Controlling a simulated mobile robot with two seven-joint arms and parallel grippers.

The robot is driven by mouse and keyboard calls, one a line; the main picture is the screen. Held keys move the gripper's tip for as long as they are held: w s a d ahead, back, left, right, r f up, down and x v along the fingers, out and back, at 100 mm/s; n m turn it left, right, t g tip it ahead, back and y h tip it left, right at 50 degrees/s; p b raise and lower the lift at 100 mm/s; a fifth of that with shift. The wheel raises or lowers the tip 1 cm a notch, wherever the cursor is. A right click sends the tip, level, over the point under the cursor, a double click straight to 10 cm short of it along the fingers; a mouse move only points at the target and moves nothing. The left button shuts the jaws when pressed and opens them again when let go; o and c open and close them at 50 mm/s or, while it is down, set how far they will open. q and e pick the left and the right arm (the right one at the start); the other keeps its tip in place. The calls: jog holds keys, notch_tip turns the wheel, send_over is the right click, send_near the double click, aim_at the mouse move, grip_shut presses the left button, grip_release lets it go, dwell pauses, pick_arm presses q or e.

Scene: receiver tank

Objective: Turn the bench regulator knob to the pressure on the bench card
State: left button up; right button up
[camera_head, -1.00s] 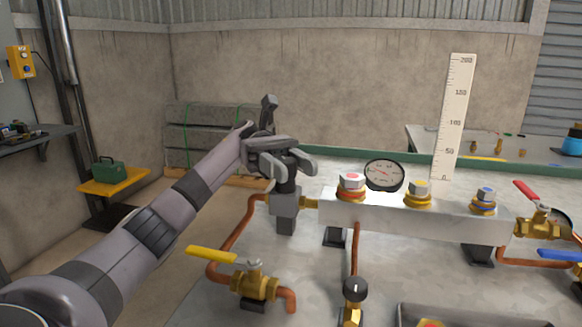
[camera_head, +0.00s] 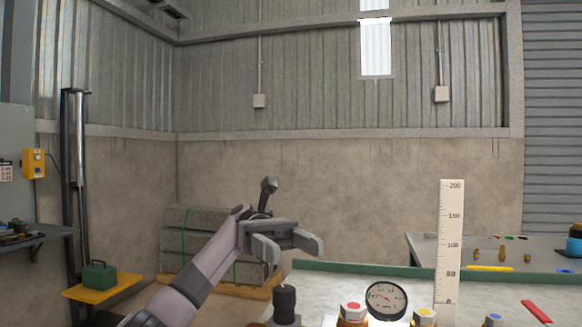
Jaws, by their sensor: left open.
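The black regulator knob (camera_head: 285,300) stands upright at the left end of the bench manifold, cut off by the lower edge. My left gripper (camera_head: 287,247) is open and empty above the knob, with a visible gap between fingers and knob. A tall white scale (camera_head: 449,235) marked up to 200 stands right of the gauge. I cannot make out a bench card. My right gripper is not in view.
Red-capped (camera_head: 352,308), yellow-capped and blue-capped fittings line the manifold. A red lever (camera_head: 536,311) is at right. Bundled slabs (camera_head: 190,250) and a green toolbox (camera_head: 99,275) are behind at left. A second bench (camera_head: 425,248) is at back right.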

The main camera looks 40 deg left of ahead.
pick_arm(q)
notch_tip(320, 180, up, 12)
jog(key=p, duration=0.3)
jog(key=shift+p, duration=0.3)
jog(key=shift+d, duration=0.1)
